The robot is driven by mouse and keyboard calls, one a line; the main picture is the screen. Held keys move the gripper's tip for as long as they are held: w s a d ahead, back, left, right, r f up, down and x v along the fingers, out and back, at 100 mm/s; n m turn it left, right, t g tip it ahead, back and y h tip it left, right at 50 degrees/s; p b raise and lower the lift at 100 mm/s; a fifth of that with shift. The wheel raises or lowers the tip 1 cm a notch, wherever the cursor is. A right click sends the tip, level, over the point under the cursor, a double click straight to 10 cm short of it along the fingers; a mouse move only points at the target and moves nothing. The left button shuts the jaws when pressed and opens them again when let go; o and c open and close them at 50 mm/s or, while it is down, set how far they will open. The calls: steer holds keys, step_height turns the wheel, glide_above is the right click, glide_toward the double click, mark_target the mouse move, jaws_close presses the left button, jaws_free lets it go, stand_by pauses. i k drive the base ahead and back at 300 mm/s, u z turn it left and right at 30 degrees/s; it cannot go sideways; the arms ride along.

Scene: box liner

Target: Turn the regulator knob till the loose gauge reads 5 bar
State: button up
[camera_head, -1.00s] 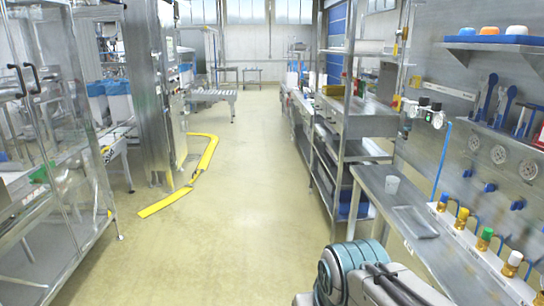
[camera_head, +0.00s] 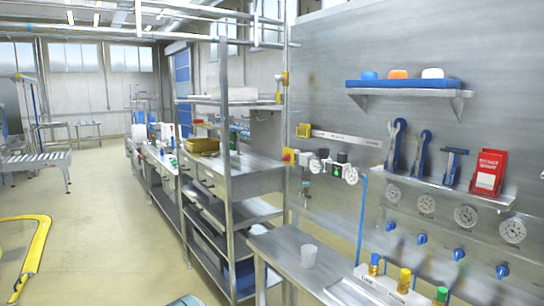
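A wall-mounted regulator unit (camera_head: 332,166) with dark knobs (camera_head: 342,157) and small white gauges (camera_head: 351,175) hangs left of the steel panel. A blue hose (camera_head: 361,215) runs down beside it. Several round dial gauges (camera_head: 465,215) sit in a row on the panel, with blue knobs (camera_head: 460,254) below them. I cannot tell which gauge is the loose one, and no dial reading is legible. My gripper is out of view; only a small piece of my arm shows at the bottom edge.
A steel bench holds a white cup (camera_head: 309,256), a clear bag (camera_head: 352,292) and a white block with coloured fittings (camera_head: 404,281). Tools and a red sign (camera_head: 489,172) stand on the panel shelf. A steel rack (camera_head: 231,190) stands left of the bench.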

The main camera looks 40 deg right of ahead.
mark_target(324, 152)
steer(key=z, duration=0.15)
steer(key=i, duration=1.55)
steer(key=z, duration=1)
steer(key=i, duration=1)
steer(key=z, duration=1.05)
